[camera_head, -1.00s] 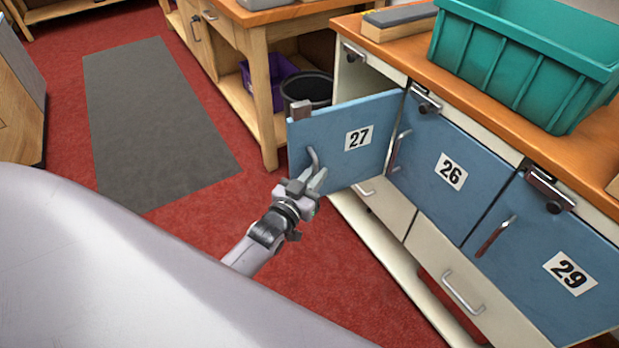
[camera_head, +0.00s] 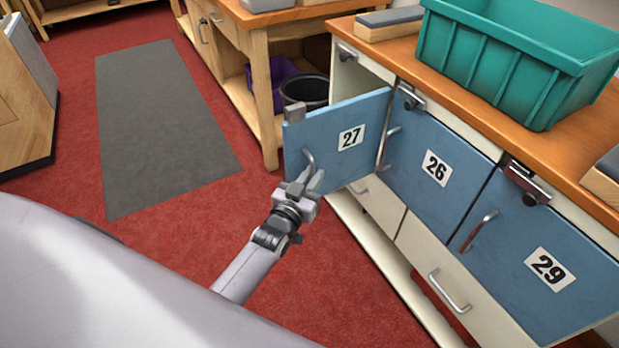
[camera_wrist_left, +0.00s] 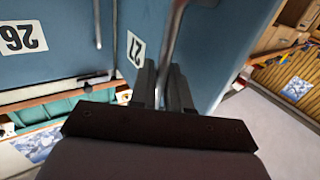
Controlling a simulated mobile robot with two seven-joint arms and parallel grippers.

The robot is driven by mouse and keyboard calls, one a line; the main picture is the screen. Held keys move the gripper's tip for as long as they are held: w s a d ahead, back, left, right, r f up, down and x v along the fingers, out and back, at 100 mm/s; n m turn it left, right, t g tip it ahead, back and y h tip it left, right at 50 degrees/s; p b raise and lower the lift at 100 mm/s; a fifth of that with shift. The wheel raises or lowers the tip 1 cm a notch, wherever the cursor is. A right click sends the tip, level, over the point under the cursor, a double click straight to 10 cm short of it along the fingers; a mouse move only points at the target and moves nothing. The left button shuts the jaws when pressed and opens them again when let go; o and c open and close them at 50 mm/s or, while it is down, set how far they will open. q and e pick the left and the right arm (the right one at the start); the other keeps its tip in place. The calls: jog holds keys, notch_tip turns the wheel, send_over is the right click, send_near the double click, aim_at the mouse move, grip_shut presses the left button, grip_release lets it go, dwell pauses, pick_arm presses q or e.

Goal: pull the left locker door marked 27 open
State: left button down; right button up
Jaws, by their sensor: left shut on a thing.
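The blue locker door marked 27 (camera_head: 328,130) stands swung out from the cabinet front, hinged on the side next to door 26. Its metal bar handle (camera_head: 309,161) is near the free edge. My left gripper (camera_head: 304,184) is at the lower end of this handle and shut on it. In the left wrist view the gripper fingers (camera_wrist_left: 162,90) close around the handle bar (camera_wrist_left: 174,45), with door 27 (camera_wrist_left: 225,40) behind. Part of the handle is hidden by the fingers. My right gripper is in neither view.
Blue doors 26 (camera_head: 420,175) and 29 (camera_head: 560,230) are shut, with latches above. A teal crate (camera_head: 500,70) stands on the wooden worktop. A black bin (camera_head: 303,92) is behind door 27. Red floor and a grey mat (camera_head: 160,130) lie clear at left.

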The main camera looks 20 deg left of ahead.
pick_arm(q)
jog(key=shift+w+d+r, duration=0.15)
jog(key=shift+d+r, duration=0.05)
jog(key=shift+d, duration=0.25)
jog(key=c, duration=1.4)
grip_release()
jog(key=shift+c, duration=0.2)
jog(key=shift+o, duration=0.5)
jog(key=shift+w+f, duration=0.15)
jog(key=shift+a, duration=0.15)
jog(key=s+p, duration=0.1)
jog(key=s, duration=0.6)
jog(key=shift+s, duration=0.15)
